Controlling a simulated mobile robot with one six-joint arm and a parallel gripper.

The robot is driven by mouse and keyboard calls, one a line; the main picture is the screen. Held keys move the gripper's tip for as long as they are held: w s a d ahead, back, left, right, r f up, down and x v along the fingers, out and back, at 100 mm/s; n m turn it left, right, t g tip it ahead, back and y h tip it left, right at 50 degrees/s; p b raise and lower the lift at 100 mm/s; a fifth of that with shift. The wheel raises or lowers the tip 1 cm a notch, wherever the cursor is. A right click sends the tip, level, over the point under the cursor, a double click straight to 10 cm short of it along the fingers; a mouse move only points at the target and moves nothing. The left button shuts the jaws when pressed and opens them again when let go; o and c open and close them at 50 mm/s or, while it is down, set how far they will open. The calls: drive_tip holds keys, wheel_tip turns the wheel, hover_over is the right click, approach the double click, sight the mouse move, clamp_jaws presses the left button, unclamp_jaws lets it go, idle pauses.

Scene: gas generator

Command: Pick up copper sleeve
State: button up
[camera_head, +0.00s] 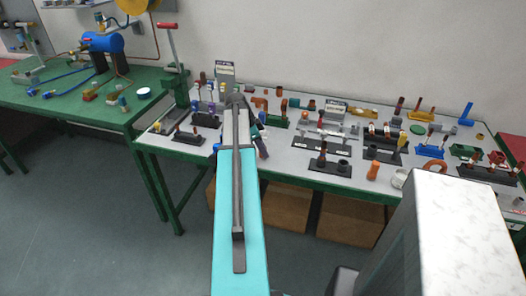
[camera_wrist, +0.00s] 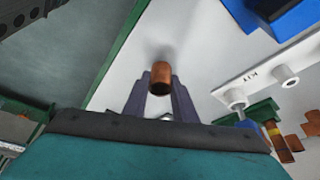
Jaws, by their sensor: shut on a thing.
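In the wrist view a copper sleeve (camera_wrist: 161,72) is a short brown-orange tube with a dark open end facing the camera. My gripper (camera_wrist: 160,88) has its two dark fingers on either side of the sleeve, shut on it. The white tabletop shows behind the sleeve; I cannot tell whether the sleeve touches it. In the head view my arm reaches over the front of the white-topped table (camera_head: 290,162) and hides the gripper's fingertips and the sleeve.
Several fittings and dark holders crowd the table to the right, including an orange cylinder (camera_head: 373,170) near the front edge. A red-handled green press (camera_head: 175,82) stands to the left. Cardboard boxes (camera_head: 345,219) sit under the table.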

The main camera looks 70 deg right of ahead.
drive_tip(key=shift+r+b, duration=0.45)
drive_tip(key=shift+r, duration=0.85)
drive_tip(key=shift+a+r, duration=0.15)
drive_tip(key=shift+a, duration=0.1)
drive_tip(key=a+r+b, duration=0.1)
drive_tip(key=a+b, duration=0.2)
drive_tip(key=a, duration=1.2)
drive_tip(key=shift+w+a+r, duration=0.25)
drive_tip(key=shift+w, duration=0.1)
